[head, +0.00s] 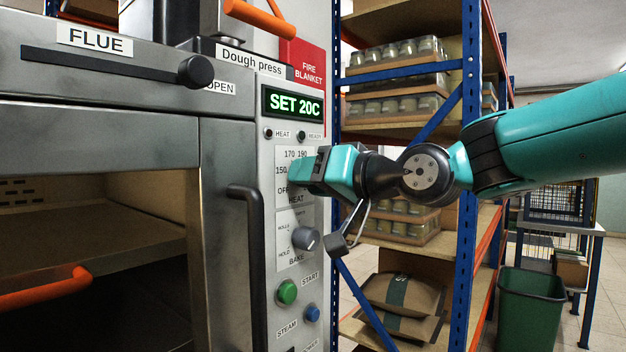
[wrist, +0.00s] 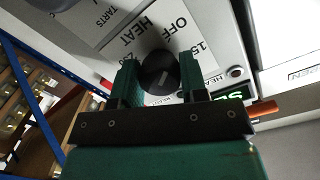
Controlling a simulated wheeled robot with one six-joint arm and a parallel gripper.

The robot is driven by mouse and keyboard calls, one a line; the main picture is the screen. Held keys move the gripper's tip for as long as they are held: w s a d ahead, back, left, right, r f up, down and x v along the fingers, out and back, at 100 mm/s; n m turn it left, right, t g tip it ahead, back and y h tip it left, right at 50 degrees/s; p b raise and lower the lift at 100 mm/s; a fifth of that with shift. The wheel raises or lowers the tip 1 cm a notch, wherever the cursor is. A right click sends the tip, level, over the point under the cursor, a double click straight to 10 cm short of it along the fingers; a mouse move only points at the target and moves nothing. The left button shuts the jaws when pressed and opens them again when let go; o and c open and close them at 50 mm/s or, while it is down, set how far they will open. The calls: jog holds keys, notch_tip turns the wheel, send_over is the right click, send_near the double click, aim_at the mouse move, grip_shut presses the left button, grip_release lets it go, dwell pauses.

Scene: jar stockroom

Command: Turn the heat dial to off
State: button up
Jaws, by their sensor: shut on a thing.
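The heat dial (wrist: 160,75) is a round black knob with a pale line on its face. It sits between the two green fingers of my gripper (wrist: 160,78), which is shut on it. In the head view my gripper (head: 308,168) reaches in from the right and hides the dial. The printed OFF mark (wrist: 176,27) and part of a 150 mark show beside the dial in the wrist view. The green display (head: 294,104) reads SET 20C. I cannot tell exactly which mark the line points to.
Below on the panel are the bake dial (head: 305,238), a green start button (head: 287,291) and a blue steam button (head: 312,313). A black door handle (head: 250,240) stands out to the left. A blue-framed shelf (head: 468,150) with jars stands behind my arm.

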jog(key=o, duration=0.9)
jog(key=shift+s+d, duration=0.1)
jog(key=b+v, duration=0.3)
jog(key=v, duration=1.4)
jog(key=shift+d+r, duration=0.1)
